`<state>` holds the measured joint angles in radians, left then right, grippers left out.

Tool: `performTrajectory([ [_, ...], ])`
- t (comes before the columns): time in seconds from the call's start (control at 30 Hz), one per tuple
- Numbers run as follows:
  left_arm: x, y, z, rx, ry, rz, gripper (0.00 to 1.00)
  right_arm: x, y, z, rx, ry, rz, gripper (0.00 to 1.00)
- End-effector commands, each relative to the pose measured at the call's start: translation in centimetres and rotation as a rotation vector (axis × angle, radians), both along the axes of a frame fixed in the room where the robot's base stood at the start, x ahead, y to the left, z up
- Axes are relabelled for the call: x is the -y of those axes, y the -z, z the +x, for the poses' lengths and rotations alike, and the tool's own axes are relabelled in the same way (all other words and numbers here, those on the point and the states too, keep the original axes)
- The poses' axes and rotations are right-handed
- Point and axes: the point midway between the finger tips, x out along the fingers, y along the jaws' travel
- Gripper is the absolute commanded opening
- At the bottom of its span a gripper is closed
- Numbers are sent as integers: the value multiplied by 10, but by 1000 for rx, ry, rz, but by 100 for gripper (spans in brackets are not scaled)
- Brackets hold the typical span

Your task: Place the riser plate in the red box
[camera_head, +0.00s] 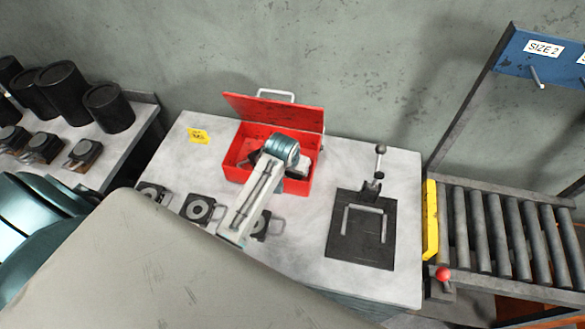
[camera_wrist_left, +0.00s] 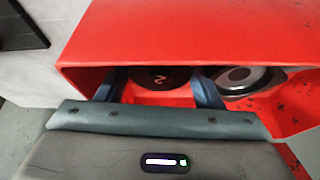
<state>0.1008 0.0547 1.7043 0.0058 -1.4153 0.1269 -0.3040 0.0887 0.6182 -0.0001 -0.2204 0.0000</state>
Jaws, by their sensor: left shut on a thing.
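The red box (camera_head: 240,172) stands on the table with its lid open against the wall side. My left arm reaches over its front, and the wrist hides much of the inside. In the left wrist view the red box (camera_wrist_left: 200,35) surrounds my left gripper (camera_wrist_left: 157,84). Its two fingers are apart, one on each side of a dark round-faced piece marked 2, which I take as the riser plate (camera_wrist_left: 158,73); the gripper is shut on it inside the box. Its underside is hidden, so I cannot tell whether it touches the floor. My right gripper is not in view.
Another dark piece with a metal ring (camera_wrist_left: 243,78) lies in the box, right of the fingers. Several ringed dark blocks (camera_head: 198,209) lie on the table in front. A black fixture (camera_head: 352,247) with a lever stands right, before a roller conveyor (camera_head: 495,230).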

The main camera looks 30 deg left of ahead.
Motion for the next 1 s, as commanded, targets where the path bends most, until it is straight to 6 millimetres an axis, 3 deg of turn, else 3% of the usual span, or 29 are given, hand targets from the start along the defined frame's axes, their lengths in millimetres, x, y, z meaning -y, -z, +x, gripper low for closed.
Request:
performTrajectory([
  [0.23, 0, 18, 1, 2, 0, -1, 15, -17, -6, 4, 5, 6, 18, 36],
  [0.5, 0, 19, 1, 3, 0, 0, 15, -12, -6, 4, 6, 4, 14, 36],
  [0.53, 0, 21, 0, 0, 0, 0, 63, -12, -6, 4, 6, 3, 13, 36],
  [0.57, 0, 21, 0, 1, 0, 0, 69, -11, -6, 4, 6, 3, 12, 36],
  [1.0, 0, 13, -2, 3, 0, -1, 70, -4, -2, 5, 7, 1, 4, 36],
])
